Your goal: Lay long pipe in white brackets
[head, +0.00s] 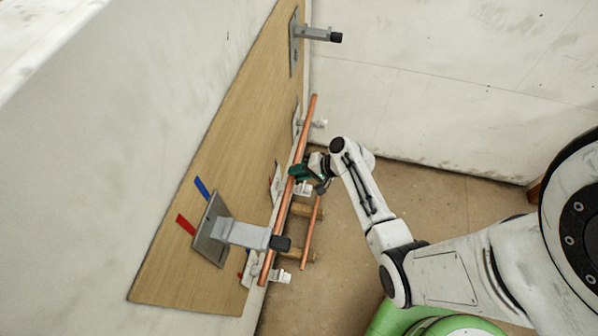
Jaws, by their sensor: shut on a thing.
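The long copper pipe (284,208) runs along the foot of the wooden panel, slanting from upper right to lower left. My gripper (297,172), with dark green fingers, is shut on it a little above its middle. White brackets show along the pipe's line: an upper one (320,124), a middle one (303,189) just below my gripper, and a lower one (281,276) near the pipe's lower end. The pipe passes across them in the picture. I cannot tell whether it rests in them or is above them.
A shorter copper pipe (311,233) lies across wooden blocks (299,254) on the floor. Grey wall arms with black tips jut from the panel (222,130), one low (245,234) over the long pipe, one high (314,33). Blue (202,188) and red (185,224) strips mark the panel.

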